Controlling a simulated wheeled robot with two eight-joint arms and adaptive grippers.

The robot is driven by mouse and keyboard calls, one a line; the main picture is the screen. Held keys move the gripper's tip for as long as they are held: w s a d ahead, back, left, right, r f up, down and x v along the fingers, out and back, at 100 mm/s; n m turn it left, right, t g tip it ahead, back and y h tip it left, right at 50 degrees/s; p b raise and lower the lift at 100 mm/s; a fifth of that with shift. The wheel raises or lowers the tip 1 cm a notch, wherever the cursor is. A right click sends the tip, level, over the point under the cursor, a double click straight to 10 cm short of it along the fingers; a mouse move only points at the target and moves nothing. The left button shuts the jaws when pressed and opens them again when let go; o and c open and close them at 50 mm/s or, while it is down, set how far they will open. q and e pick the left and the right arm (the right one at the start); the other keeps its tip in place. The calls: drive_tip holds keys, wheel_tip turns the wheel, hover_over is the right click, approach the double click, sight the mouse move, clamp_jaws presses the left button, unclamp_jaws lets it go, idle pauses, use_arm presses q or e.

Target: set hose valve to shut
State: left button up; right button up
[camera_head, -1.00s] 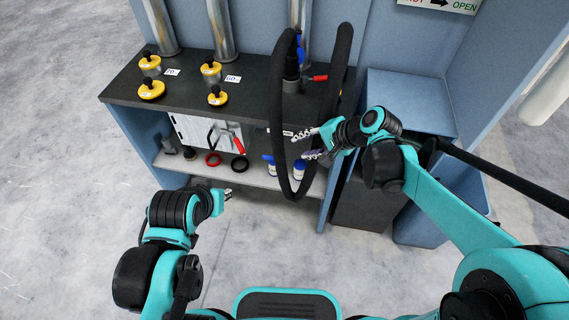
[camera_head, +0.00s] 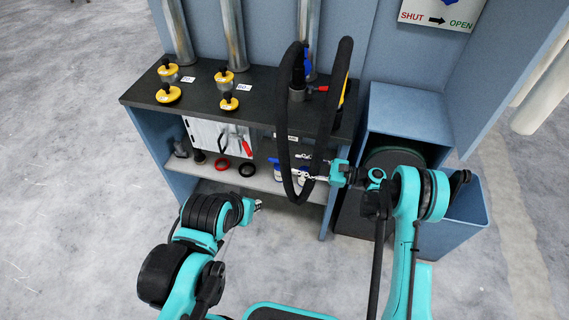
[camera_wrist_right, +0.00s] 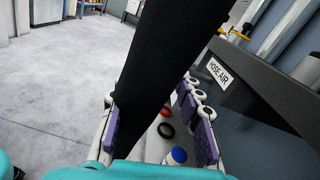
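The hose valve's red handle (camera_head: 322,88) sticks out to the right at the back of the dark bench top, beside the looped black hose (camera_head: 284,130). The hose partly hides the valve body. A sign (camera_head: 437,14) above right reads SHUT, arrow, OPEN. My right gripper (camera_head: 303,166) is open at the hanging loop, below the bench top and the handle. In the right wrist view the hose (camera_wrist_right: 165,60) crosses between the spread purple-padded fingers; whether they touch it I cannot tell. My left gripper (camera_head: 258,205) is low in front of the shelf; its fingers are too small to read.
The shelf below holds a red ring (camera_head: 222,164), a black ring (camera_head: 247,169) and blue-lidded white pots. A HOSE AIR label (camera_wrist_right: 217,72) is on the bench edge. A blue bin (camera_head: 450,235) stands at right.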

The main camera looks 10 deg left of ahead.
sight(280, 160)
drive_tip(key=a+b, duration=0.2)
drive_tip(key=a, duration=0.5)
drive_tip(key=shift+f, duration=0.15)
drive_tip(key=shift+w+a, duration=0.1)
drive_tip(key=shift+a, duration=0.3)
clamp_jaws()
